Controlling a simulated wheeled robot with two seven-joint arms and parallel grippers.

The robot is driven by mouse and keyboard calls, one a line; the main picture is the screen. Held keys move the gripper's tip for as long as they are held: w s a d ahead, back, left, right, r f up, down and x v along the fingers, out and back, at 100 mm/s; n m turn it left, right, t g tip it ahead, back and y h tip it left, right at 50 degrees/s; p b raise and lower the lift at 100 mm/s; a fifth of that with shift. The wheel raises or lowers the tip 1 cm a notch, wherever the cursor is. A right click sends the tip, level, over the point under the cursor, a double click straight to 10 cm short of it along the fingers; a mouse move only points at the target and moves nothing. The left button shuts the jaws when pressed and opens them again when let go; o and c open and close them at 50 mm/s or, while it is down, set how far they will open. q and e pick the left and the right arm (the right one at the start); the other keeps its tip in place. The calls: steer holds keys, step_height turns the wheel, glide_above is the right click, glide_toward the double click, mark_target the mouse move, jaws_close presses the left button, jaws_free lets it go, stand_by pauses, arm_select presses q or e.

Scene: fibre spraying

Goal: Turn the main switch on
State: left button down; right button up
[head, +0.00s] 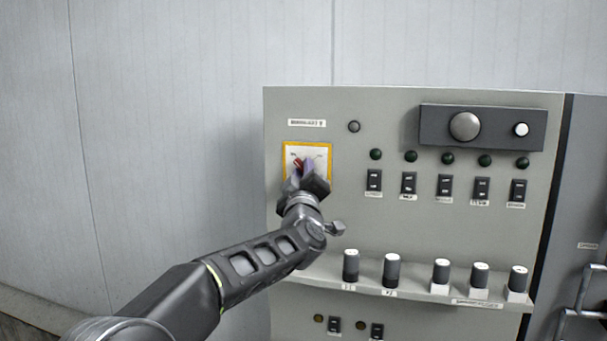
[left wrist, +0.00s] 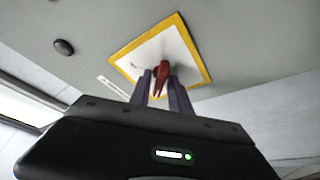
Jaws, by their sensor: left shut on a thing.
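The main switch is a red knob (left wrist: 160,74) on a white plate with a yellow border (left wrist: 202,62), on the upper left of the grey control panel. In the head view the plate (head: 331,150) shows around my gripper, and a bit of the red knob (head: 298,163) is visible. My left gripper (head: 306,168) reaches up to the plate from below. In the left wrist view its two fingers (left wrist: 160,88) stand on either side of the red knob and are shut on it. The knob's lower part is partly hidden between the fingers. My right gripper is not in view.
The grey panel (head: 400,240) carries a row of green lamps (head: 411,156) and black rocker switches (head: 409,183) right of the main switch. Below them, several knobs (head: 392,270) stand on a ledge. A dark box (head: 492,127) sits at the upper right. Left of the panel is plain wall.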

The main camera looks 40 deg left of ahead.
arm_select(q)
steer(key=m+t+h+b, duration=0.1)
steer(key=m+h+b, duration=0.1)
steer(key=m, duration=0.3)
steer(key=m+t+h+b, duration=0.1)
steer(key=m+h+b, duration=0.1)
steer(key=m+b, duration=0.3)
steer(key=m+t+h+b, duration=0.2)
steer(key=m+b, duration=0.1)
steer(key=m, duration=0.2)
steer(key=shift+a, duration=0.3)
steer(key=m+h+p, duration=0.1)
steer(key=m+p, duration=0.1)
steer(key=m+h+p, duration=0.1)
steer(key=m+p, duration=0.1)
steer(key=m+h+p, duration=0.1)
steer(key=m+p, duration=0.1)
steer(key=shift+s+r+h, duration=0.1)
steer(key=shift+r+h, duration=0.2)
steer(key=m+h+p, duration=0.1)
steer(key=m+p, duration=0.1)
steer(key=m, duration=0.1)
steer(key=shift+f, duration=0.15)
steer(key=shift+f+m+p, duration=0.1)
steer(key=shift+m+p, duration=0.35)
steer(key=shift+m, duration=0.15)
steer(key=shift+h, duration=0.3)
steer(key=c, duration=1.5)
jaws_free()
